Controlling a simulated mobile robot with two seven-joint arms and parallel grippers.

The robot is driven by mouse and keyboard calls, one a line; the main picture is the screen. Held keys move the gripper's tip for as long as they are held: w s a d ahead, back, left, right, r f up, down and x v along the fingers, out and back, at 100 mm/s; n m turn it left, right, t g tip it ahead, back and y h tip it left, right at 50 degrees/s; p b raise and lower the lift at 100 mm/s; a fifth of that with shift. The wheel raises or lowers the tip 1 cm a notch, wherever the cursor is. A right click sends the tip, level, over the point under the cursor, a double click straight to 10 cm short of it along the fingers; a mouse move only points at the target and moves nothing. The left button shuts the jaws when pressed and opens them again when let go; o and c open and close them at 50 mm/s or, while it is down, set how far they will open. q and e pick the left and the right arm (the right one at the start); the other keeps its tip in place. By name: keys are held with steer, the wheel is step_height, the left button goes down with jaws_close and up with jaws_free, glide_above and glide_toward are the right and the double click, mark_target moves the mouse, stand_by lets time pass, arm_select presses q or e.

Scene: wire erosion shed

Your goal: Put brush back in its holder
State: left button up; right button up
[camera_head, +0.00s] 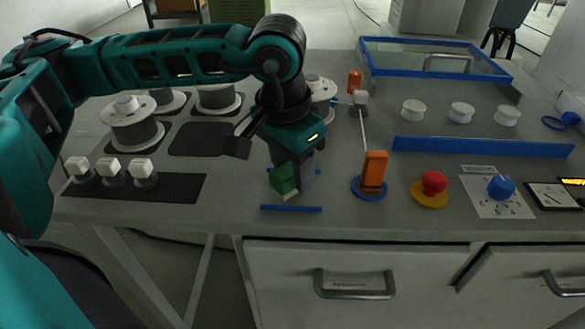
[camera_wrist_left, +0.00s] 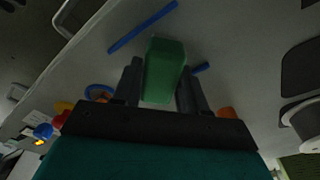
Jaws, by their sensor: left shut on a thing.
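My left gripper (camera_head: 295,172) points down over the front middle of the bench, shut on the green brush (camera_head: 283,180). The brush has a green block body and a pale lower edge. In the left wrist view the green body (camera_wrist_left: 165,68) sits between the two dark fingers (camera_wrist_left: 160,92). Low blue strips lie around it on the bench: a long front strip (camera_head: 291,208) and short pieces behind, partly hidden by the gripper. They may be the holder. I cannot tell whether the brush touches the bench. My right gripper is not in view.
An orange-handled tool (camera_head: 374,168) stands in a blue ring just right of the gripper. A red button (camera_head: 434,183) and blue knob (camera_head: 501,187) are further right. White-topped spools (camera_head: 133,126) and small white blocks (camera_head: 110,168) are at left. A blue-rimmed tray (camera_head: 420,45) is behind.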

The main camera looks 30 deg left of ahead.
mark_target(287, 171)
arm_select(q)
steer(key=shift+f, duration=0.15)
steer(key=shift+f, duration=0.15)
steer(key=o, duration=0.6)
steer(key=shift+c, duration=0.2)
steer(key=o, duration=0.5)
steer(key=shift+c, duration=0.2)
steer(key=shift+r, duration=0.3)
step_height(287, 171, up, 12)
steer(key=s+p, duration=0.1)
steer(key=shift+s+a+f, duration=0.15)
steer(key=shift+s, duration=0.05)
